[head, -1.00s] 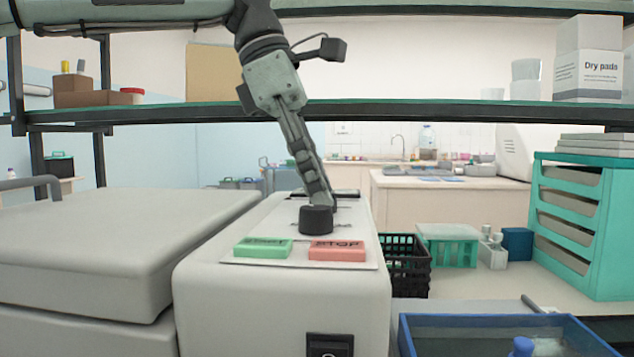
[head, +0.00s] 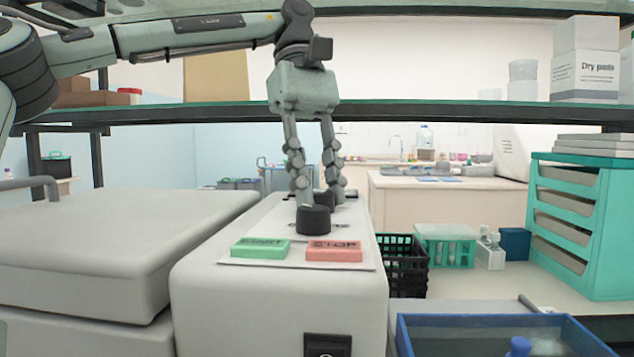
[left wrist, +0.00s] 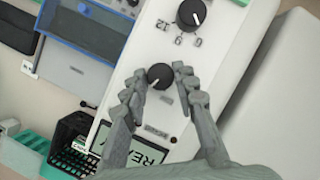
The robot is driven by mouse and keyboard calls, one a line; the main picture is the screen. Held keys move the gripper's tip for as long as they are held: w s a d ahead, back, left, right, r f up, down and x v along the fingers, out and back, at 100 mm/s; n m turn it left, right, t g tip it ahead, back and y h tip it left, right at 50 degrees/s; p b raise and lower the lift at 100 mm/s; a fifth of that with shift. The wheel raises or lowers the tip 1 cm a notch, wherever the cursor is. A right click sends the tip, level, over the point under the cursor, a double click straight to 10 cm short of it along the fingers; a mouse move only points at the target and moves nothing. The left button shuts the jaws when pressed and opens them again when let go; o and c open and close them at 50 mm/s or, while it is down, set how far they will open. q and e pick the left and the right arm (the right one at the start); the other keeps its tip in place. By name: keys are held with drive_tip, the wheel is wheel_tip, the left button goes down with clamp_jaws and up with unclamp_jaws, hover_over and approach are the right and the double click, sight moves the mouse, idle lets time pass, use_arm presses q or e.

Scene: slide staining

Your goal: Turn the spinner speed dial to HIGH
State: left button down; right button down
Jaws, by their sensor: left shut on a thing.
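The spinner is a pale grey box (head: 280,310) in the middle of the head view, with two black dials on top. The rear dial (head: 324,198), partly hidden by the fingers, also shows in the left wrist view (left wrist: 159,76) with a white pointer mark. I take it as the speed dial, but its labels are too small to read. My left gripper (head: 318,196) points down from above and is shut on this dial, one finger on each side. The front dial (head: 314,220) stands free; in the left wrist view (left wrist: 191,12) it has numbers around it.
A green START button (head: 261,248) and a red STOP button (head: 334,251) lie just in front of the dials. A display reading READY (left wrist: 143,154) is behind. A shelf (head: 420,111) crosses behind my gripper. A black basket (head: 408,262) and blue tray (head: 490,322) stand right.

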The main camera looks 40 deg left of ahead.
use_arm(q)
drive_tip(key=shift+w+m+g+y, duration=0.1)
drive_tip(key=shift+m+g+y, duration=0.2)
drive_tip(key=shift+m, duration=0.8)
drive_tip(key=shift+w+m+g+y, duration=0.1)
drive_tip(key=shift+m+g+y, duration=0.15)
drive_tip(key=shift+m, duration=0.85)
drive_tip(key=shift+s+d, duration=0.1)
drive_tip(key=c, duration=1.2)
unclamp_jaws()
